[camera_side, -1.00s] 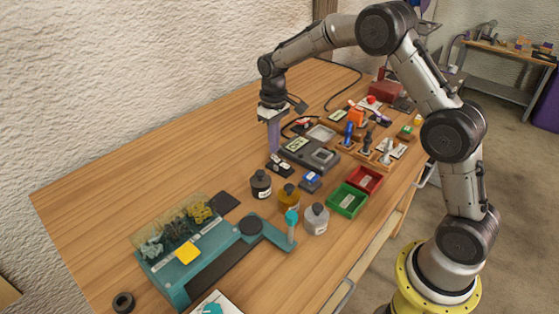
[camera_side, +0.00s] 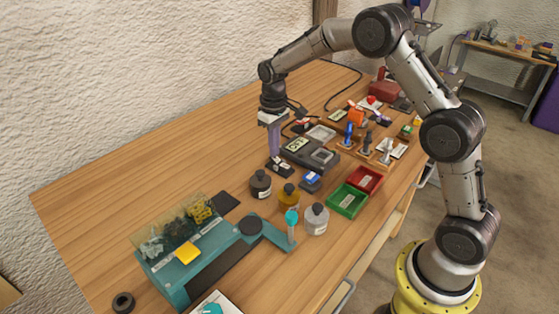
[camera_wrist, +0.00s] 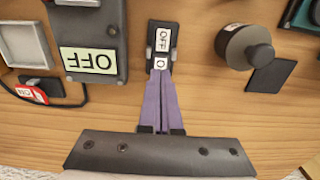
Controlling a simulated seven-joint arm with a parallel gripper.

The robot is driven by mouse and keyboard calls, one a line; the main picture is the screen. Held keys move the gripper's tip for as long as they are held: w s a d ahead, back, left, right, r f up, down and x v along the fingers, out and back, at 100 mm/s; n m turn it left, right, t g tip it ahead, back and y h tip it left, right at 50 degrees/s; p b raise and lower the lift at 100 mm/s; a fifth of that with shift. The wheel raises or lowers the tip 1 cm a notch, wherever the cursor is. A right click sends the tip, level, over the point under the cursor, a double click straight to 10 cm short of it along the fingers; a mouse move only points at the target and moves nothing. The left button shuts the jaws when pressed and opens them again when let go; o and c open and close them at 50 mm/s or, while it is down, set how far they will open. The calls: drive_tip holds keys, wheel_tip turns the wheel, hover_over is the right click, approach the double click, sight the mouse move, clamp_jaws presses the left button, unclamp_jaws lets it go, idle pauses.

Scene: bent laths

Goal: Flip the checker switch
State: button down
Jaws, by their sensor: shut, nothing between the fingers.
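The switch is a small black block with white labels (camera_side: 284,170) on the table, left of the grey checker box (camera_side: 296,157). The checker's pale display (camera_wrist: 88,60) also reads "OFF", upside down. My gripper (camera_side: 275,158) points down with its purple fingers together and empty. In the wrist view its fingertips (camera_wrist: 161,72) are at the near end of the switch, by the "O" label. I cannot tell whether they touch it.
A blue-topped block (camera_side: 311,181) is nearby. Green (camera_side: 347,201) and red (camera_side: 365,180) trays lie at right.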

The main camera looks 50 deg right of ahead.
drive_tip(key=shift+f, duration=0.6)
idle(0.3)
drive_tip(key=shift+r, duration=3.5)
